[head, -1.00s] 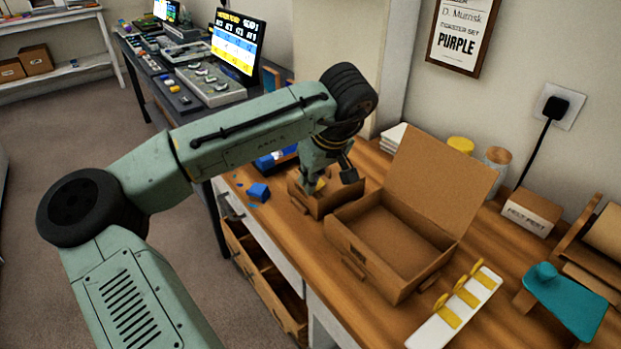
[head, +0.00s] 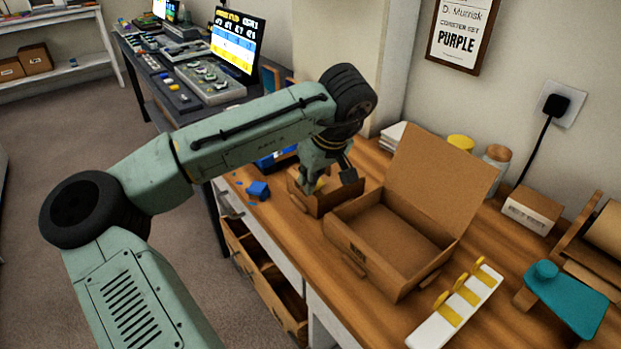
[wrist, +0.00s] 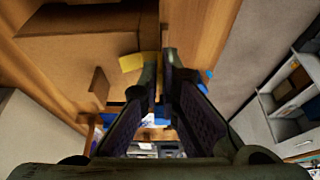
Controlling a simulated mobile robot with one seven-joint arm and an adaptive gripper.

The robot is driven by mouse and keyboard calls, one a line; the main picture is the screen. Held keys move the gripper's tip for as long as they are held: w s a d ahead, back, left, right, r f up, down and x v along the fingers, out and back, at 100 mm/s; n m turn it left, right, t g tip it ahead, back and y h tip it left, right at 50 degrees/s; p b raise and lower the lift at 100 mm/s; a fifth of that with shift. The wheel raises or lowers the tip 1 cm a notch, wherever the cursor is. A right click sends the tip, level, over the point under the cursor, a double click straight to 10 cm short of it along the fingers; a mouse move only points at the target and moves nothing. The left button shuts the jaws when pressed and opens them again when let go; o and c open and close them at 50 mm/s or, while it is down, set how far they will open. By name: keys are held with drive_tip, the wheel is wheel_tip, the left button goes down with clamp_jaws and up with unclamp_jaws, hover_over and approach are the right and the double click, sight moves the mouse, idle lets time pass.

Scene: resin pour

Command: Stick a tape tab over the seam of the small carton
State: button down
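The small carton (head: 322,203) stands shut on the wooden bench, left of the large open carton; it fills the upper left of the wrist view (wrist: 80,52). A yellow tape tab (wrist: 131,62) lies at its edge, also showing as a yellow patch in the head view (head: 321,184). My gripper (head: 328,182) is low over the small carton. A white strip (head: 432,334) carries several yellow tabs.
The large open carton (head: 360,243) with its lid raised is close on the right. A teal tape dispenser (head: 570,303) is at far right. An open drawer (head: 290,318) juts out below the bench front.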

idle(0.3)
drive_tip(key=c, duration=1.7)
unclamp_jaws()
drive_tip(key=shift+r+p, duration=2.9)
drive_tip(key=shift+r, duration=1.1)
